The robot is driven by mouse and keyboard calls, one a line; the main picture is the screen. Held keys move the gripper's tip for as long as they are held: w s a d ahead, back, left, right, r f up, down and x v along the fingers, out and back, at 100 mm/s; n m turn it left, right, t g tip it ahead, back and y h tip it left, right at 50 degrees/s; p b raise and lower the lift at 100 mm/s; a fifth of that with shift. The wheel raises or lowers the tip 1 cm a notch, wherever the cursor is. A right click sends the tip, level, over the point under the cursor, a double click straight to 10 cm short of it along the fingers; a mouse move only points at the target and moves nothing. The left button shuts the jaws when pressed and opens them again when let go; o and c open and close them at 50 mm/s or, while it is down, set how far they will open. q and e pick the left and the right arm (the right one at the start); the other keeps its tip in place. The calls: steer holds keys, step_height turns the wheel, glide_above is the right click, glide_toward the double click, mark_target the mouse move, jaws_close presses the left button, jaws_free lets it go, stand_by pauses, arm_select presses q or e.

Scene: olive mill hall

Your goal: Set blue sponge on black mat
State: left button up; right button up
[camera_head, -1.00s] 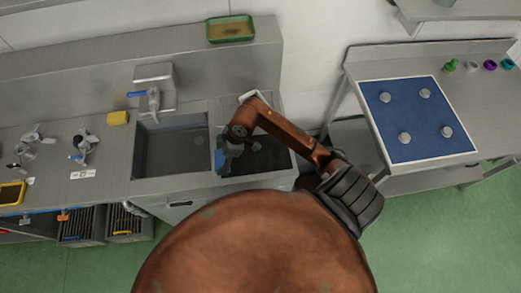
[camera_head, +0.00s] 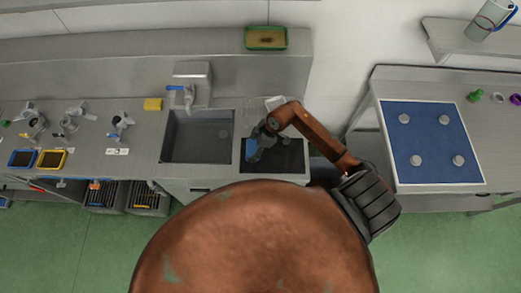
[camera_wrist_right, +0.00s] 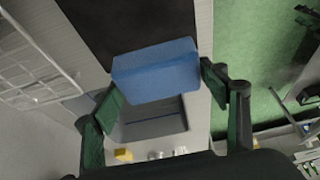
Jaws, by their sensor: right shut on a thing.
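The blue sponge (camera_head: 251,150) is over the left part of the black mat (camera_head: 287,156) on the steel counter, right of the sink. My right gripper (camera_head: 257,149) is shut on the sponge. In the right wrist view the sponge (camera_wrist_right: 156,70) sits between the two green-padded fingers (camera_wrist_right: 165,85), with the dark mat (camera_wrist_right: 120,25) behind its upper edge. I cannot tell whether the sponge touches the mat. My left gripper is not in view.
The sink (camera_head: 199,136) with its tap (camera_head: 187,95) is left of the mat. A yellow sponge (camera_head: 153,104) lies on the counter. A green-rimmed tray (camera_head: 266,38) stands above at the back. A blue board (camera_head: 432,142) with several grey discs is on the right table.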

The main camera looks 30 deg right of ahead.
steer(key=d+f, duration=0.1)
steer(key=f, duration=0.1)
steer(key=d+f, duration=0.2)
steer(key=shift+w+f, duration=0.1)
steer(key=shift+d+f+p, duration=0.15)
steer(key=shift+f+p, duration=0.2)
steer(key=shift+f, duration=0.55)
steer(key=shift+d+f+p, duration=0.15)
steer(key=shift+f+p, duration=0.2)
steer(key=shift+f, duration=0.55)
steer(key=shift+f, duration=0.1)
steer(key=o, duration=1.1)
steer(key=b+v, duration=0.1)
steer(key=v, duration=1.1)
